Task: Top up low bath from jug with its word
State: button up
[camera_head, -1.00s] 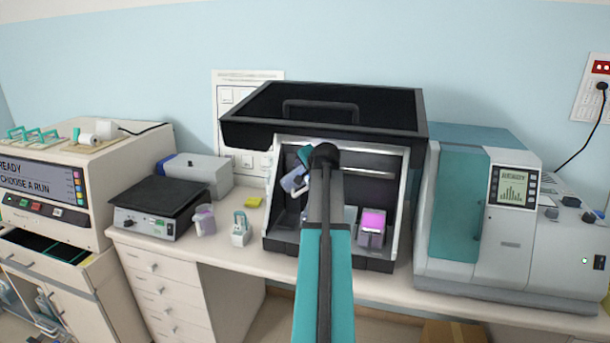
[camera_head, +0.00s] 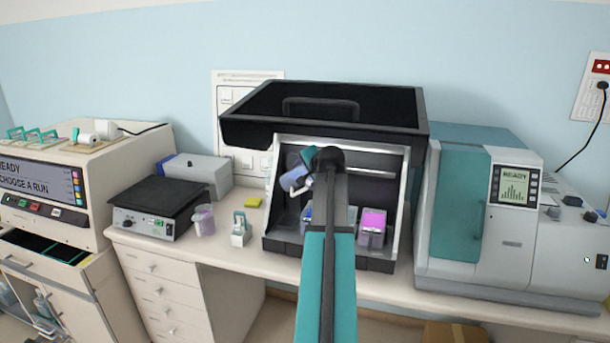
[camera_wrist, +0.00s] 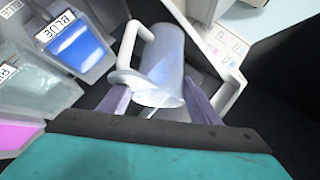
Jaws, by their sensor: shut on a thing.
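My gripper (camera_wrist: 157,102) is shut on a pale blue jug (camera_wrist: 168,52), whose white handle points left in the wrist view. In the head view the jug (camera_head: 293,178) is tilted in the open station, above the baths and partly hidden by my arm. Any word on it cannot be read. A bath labelled BLUE (camera_wrist: 84,54) holds blue liquid, to the left of the jug in the wrist view. Beside it are a bath of clear, greyish liquid (camera_wrist: 40,92) with a partly cut-off label and a magenta bath (camera_wrist: 14,136). The magenta bath (camera_head: 373,222) also shows in the head view.
The black hood (camera_head: 325,112) is raised above the station. A second jug with purplish contents (camera_head: 204,221) and a small rack with a teal handle (camera_head: 240,231) stand to its left. A teal-and-grey machine (camera_head: 480,215) stands close on the right.

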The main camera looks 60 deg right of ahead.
jog(key=shift+s+d+f+m+t+b, duration=0.2)
jog(key=shift+t+b, duration=0.25)
jog(key=shift+b, duration=0.5)
jog(key=shift+s+a+f+m+t+b, duration=0.1)
jog(key=shift+f+m+t+b, duration=0.3)
jog(key=shift+b, duration=0.55)
dwell(1.7)
jog(key=shift+s+f+m+t+b, duration=0.2)
jog(key=shift+f+m+t+b, duration=0.45)
jog(key=shift+b, duration=1.4)
dwell(1.6)
jog(key=shift+r+n+p, duration=0.35)
jog(key=shift+r+p, duration=0.1)
jog(key=shift+p, duration=0.2)
